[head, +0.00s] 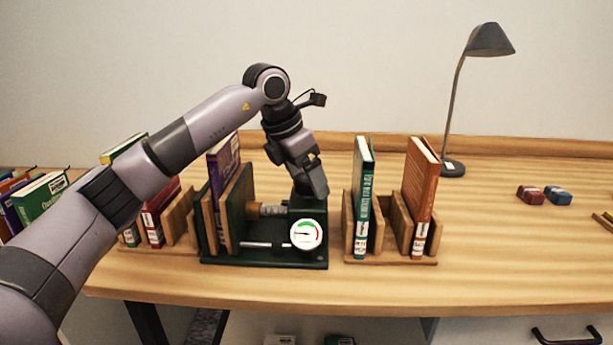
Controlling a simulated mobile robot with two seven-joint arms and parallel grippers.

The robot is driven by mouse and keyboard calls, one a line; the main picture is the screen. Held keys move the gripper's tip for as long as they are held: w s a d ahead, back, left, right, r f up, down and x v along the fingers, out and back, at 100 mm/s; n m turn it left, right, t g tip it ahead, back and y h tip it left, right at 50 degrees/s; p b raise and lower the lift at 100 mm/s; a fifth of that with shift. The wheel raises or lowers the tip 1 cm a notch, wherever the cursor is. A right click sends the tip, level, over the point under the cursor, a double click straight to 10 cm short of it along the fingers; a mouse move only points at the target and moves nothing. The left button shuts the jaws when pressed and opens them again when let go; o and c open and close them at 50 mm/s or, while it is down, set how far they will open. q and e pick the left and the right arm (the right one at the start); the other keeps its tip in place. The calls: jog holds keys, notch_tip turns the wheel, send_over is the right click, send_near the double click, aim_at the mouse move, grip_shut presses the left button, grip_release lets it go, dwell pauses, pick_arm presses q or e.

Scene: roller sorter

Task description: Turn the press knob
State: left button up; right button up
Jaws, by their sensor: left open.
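The green book press (222,258) stands on the desk, with a dial gauge (306,233) on its front right and a wooden screw part (268,210) behind it. A purple book (223,160) stands upright between the press's boards (236,205). My left gripper (311,194) points down at the right end of the press, just above or against its green block. Its jaws are open, though the gap between them is hard to see. I cannot make out the press knob; the gripper may be hiding it. My right gripper is not in view.
A wooden rack (392,262) with a teal book (363,200) and an orange book (419,195) stands close on the right. More books stand at the left, partly behind my arm. A lamp (490,40) and small red and blue blocks (544,195) are farther right. The right front desktop is clear.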

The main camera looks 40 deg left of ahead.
pick_arm(q)
jog(key=c, duration=1)
jog(key=shift+c, duration=0.2)
jog(key=shift+r+m+p, duration=0.1)
jog(key=shift+m+p, duration=0.3)
jog(key=shift+p, duration=0.15)
jog(key=shift+r+m+h+p, duration=0.1)
jog(key=shift+m+h+p, duration=0.2)
jog(key=shift+m+p, duration=0.45)
jog(key=m+h+p, duration=0.1)
jog(key=m+p, duration=0.1)
jog(key=shift+w+g+p, duration=0.1)
jog(key=shift+g+p, duration=0.2)
jog(key=shift+g, duration=0.1)
jog(key=shift+m+g+p, duration=0.3)
jog(key=shift+m+p, duration=0.45)
jog(key=shift+m, duration=0.3)
jog(key=shift+w+m+g+h+p, duration=0.1)
jog(key=shift+m+g+h+p, duration=0.3)
jog(key=shift+m+p, duration=0.6)
jog(key=shift+a+m+g+p, duration=0.1)
jog(key=shift+m+g+p, duration=0.25)
jog(key=shift+m, duration=0.85)
